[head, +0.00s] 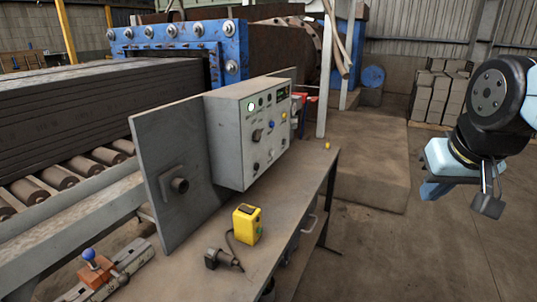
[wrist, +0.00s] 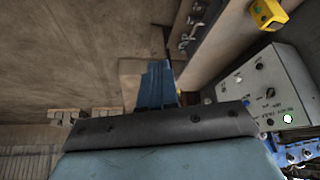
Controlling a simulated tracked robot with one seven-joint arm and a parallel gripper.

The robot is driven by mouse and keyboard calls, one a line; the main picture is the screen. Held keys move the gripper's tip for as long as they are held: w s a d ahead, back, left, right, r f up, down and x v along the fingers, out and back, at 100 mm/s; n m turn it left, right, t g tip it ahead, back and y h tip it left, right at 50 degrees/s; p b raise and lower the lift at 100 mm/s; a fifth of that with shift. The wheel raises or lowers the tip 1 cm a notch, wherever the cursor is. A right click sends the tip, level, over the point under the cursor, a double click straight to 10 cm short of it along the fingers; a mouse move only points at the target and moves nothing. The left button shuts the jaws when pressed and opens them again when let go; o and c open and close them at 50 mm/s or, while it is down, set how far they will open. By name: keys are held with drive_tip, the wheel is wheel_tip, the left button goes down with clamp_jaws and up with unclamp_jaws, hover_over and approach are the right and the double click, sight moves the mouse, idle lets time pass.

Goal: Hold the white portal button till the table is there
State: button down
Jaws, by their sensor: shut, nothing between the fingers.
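A grey control box (head: 240,135) stands on the bench, its face turned to the right with lamps, knobs and buttons. A lamp (head: 251,107) at the upper left of the face glows pale green. The box also shows at the right of the wrist view (wrist: 262,85), with the lit lamp near its lower edge. My gripper (head: 432,190) is at the right of the head view, well apart from the box. Its blue fingers (wrist: 158,82) are together and empty. Which table is meant is unclear.
The bench (head: 310,190) holds a yellow device (head: 247,224) with a cable and a blue-knobbed lever (head: 90,255). A grey plate (head: 175,175) stands beside the box. Dark clay (head: 100,100) lies on rollers. Brick stacks (head: 440,90) stand behind.

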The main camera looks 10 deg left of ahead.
sight(272, 153)
drive_tip(key=w+a+f+n+t, duration=0.1)
drive_tip(key=w+a+n+t, duration=0.1)
drive_tip(key=w, duration=0.8)
drive_tip(key=w+a+f+n+t+y, duration=0.1)
drive_tip(key=w+a+f+n+t, duration=0.1)
drive_tip(key=w, duration=0.8)
drive_tip(key=w+a+f+n+t, duration=0.1)
drive_tip(key=w+a+n+t, duration=0.15)
drive_tip(key=w, duration=0.75)
drive_tip(key=w+a+f+n+t+y, duration=0.5)
drive_tip(key=w+a+f+n, duration=0.3)
drive_tip(key=w+a+f, duration=0.4)
wheel_tip(272, 153, down, 3)
drive_tip(key=shift+w+a+y, duration=0.15)
drive_tip(key=shift+a+y, duration=0.35)
drive_tip(key=shift+y, duration=0.3)
drive_tip(key=shift+a, duration=0.1)
drive_tip(key=w+a, duration=0.3)
drive_tip(key=a, duration=0.5)
